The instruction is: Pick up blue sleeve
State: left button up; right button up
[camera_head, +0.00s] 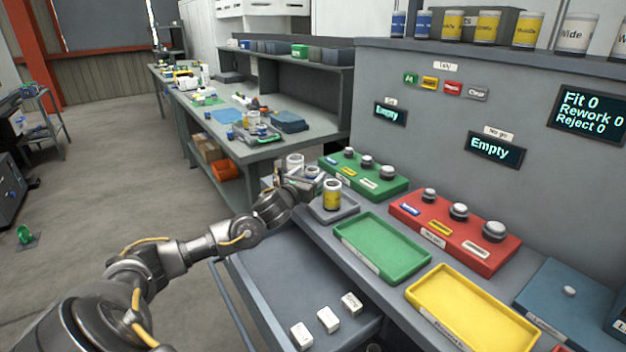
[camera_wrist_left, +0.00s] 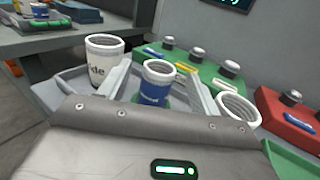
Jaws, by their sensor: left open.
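The blue sleeve (camera_wrist_left: 156,88), a white-rimmed cup shape with a blue label, stands in the grey tray (camera_wrist_left: 72,76). My left gripper (camera_wrist_left: 162,80) is open, with one finger on each side of the blue sleeve; I cannot tell whether they touch it. In the head view my left gripper (camera_head: 302,184) is at the tray, and the blue sleeve's label is hidden there. A white sleeve (camera_wrist_left: 104,62) stands left of the fingers. A yellow-labelled sleeve (camera_head: 332,196) stands to the right, close to the gripper. My right gripper is not in view.
A green gauge block (camera_head: 385,186) with knobs lies behind the tray, and a red one (camera_head: 470,250) to the right. Green (camera_head: 402,270) and yellow (camera_head: 505,325) trays lie nearer. More sleeves stand on the upper shelf (camera_head: 540,50). An open drawer (camera_head: 270,265) holds several white blocks.

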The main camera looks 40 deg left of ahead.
pick_arm(q)
jog(key=shift+w+a, duration=0.2)
jog(key=shift+w, duration=0.5)
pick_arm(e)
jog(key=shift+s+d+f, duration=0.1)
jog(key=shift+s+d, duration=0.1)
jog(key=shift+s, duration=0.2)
pick_arm(q)
jog(key=shift+c, duration=0.3)
jog(key=c, duration=1.2)
